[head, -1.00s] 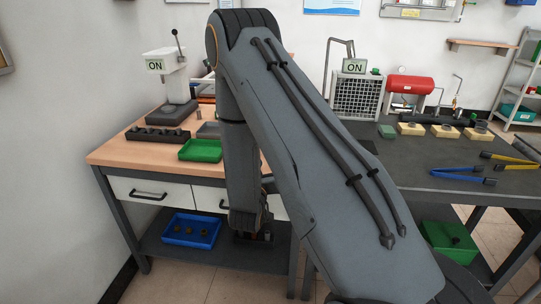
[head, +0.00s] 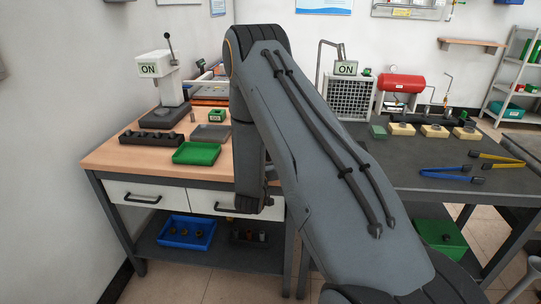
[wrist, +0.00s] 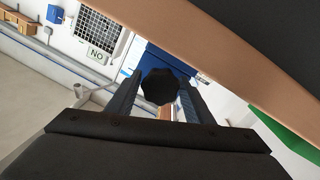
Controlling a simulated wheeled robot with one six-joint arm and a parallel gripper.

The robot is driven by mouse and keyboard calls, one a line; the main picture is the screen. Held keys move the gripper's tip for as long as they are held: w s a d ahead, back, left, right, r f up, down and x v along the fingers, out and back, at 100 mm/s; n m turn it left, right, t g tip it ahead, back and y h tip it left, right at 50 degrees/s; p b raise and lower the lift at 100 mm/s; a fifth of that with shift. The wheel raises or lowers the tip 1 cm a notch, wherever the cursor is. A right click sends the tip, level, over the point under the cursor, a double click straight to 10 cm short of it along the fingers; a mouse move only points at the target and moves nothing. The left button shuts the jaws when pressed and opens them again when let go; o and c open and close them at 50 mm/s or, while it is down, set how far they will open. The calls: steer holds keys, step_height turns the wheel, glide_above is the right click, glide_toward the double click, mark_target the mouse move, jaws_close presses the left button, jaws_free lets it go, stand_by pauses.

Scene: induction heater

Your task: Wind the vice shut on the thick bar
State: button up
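In the wrist view, a black lobed knob (wrist: 160,87) sits between the two fingers of my gripper (wrist: 160,90). The fingers look closed onto it from both sides, with no clear gap. Behind the knob is a blue body (wrist: 162,62), apparently the vice, largely covered by the knob and fingers. In the head view my arm hides the vice, and my gripper's fingers cannot be seen. I cannot make out the thick bar or the jaw gap in either view.
The wooden bench (head: 120,158) runs close beside my wrist; its edge (wrist: 225,45) crosses the wrist view. A green tray (head: 196,153) lies on it. A blue bin (head: 187,231) is on the shelf below. A dark table (head: 400,175) with blue and yellow tongs stands at right.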

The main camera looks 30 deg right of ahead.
steer(key=c, duration=0.6)
steer(key=shift+d, duration=0.25)
steer(key=shift+c, duration=0.2)
steer(key=shift+a, duration=0.15)
steer(key=shift+m, duration=0.4)
